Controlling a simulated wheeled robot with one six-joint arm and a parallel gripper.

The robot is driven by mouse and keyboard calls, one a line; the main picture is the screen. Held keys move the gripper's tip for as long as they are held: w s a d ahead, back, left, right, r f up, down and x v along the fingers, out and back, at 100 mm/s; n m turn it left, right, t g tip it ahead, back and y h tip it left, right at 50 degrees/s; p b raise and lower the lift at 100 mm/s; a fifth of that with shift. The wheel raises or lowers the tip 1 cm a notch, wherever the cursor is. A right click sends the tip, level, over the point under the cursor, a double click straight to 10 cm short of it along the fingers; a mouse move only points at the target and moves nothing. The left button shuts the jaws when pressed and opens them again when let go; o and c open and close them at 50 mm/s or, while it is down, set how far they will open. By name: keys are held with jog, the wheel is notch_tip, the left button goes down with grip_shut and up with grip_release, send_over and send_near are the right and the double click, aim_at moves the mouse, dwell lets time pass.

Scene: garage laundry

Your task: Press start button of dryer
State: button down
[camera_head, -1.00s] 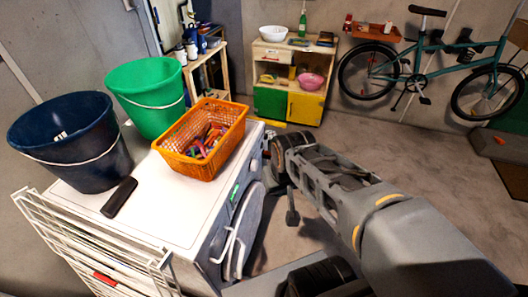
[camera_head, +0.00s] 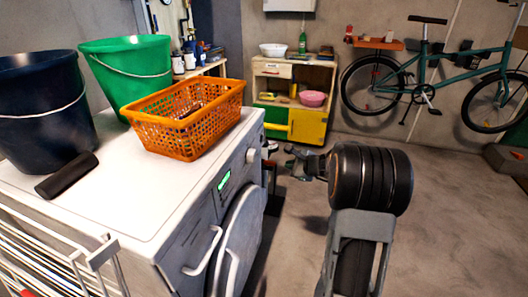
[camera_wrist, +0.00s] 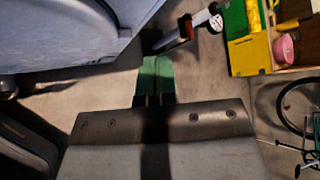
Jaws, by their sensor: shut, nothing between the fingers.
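The white dryer (camera_head: 150,200) stands at the left in the head view, its front facing right. Its front panel has a lit green display (camera_head: 224,180) and a round knob (camera_head: 252,155). The round door (camera_head: 240,235) is below the panel. I cannot make out the start button. My gripper (camera_head: 292,160) is off to the right of the dryer front, apart from it. In the wrist view its fingers (camera_wrist: 155,75) are shut and empty, with part of the white machine (camera_wrist: 65,30) at the upper left.
On the dryer top are an orange basket (camera_head: 185,130), a green bucket (camera_head: 125,75), a navy bucket (camera_head: 40,115) and a dark object (camera_head: 67,175). A white rack (camera_head: 70,265) stands in front at left. A cabinet (camera_head: 292,110) and bicycle (camera_head: 440,85) are behind.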

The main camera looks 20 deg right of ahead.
aim_at(262, 139)
jog(key=w+d+r+m+t+h, duration=0.2)
jog(key=w+d+r+m+t, duration=0.1)
jog(key=w+d+r+m, duration=0.1)
jog(key=shift+r+m, duration=0.45)
jog(key=shift+m, duration=0.55)
jog(key=w+a+b, duration=0.1)
jog(key=w+a, duration=0.4)
jog(key=a, duration=0.2)
jog(key=shift+w, duration=0.2)
jog(key=shift+w+a, duration=0.15)
dwell(1.7)
jog(key=shift+w+a, duration=0.15)
